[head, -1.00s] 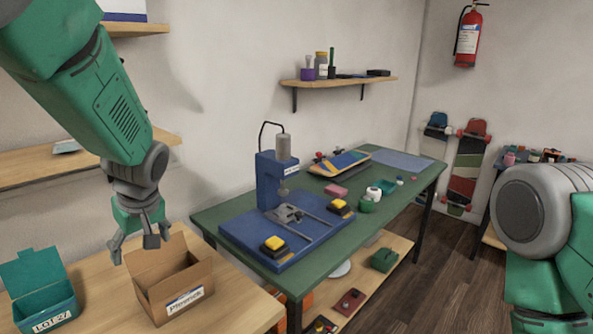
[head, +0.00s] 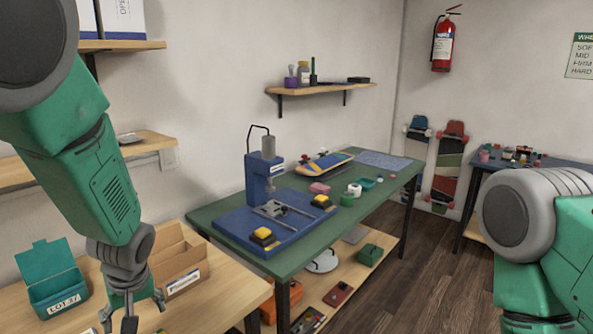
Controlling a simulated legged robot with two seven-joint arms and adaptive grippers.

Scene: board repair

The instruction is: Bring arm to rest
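My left arm comes down from the upper left, and its gripper (head: 132,312) hangs over the light wood table, in front of the cardboard box. The fingers point down and stand apart, with nothing visible between them; the tips reach the bottom edge of the picture. My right arm (head: 535,235) shows at the right edge, but its gripper is out of view.
An open cardboard box (head: 180,262) and a teal lidded bin (head: 52,282) stand on the wood table (head: 215,305). A green workbench (head: 290,258) holds a blue press (head: 262,180) and a skateboard deck (head: 323,165). Floor is clear right of the bench.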

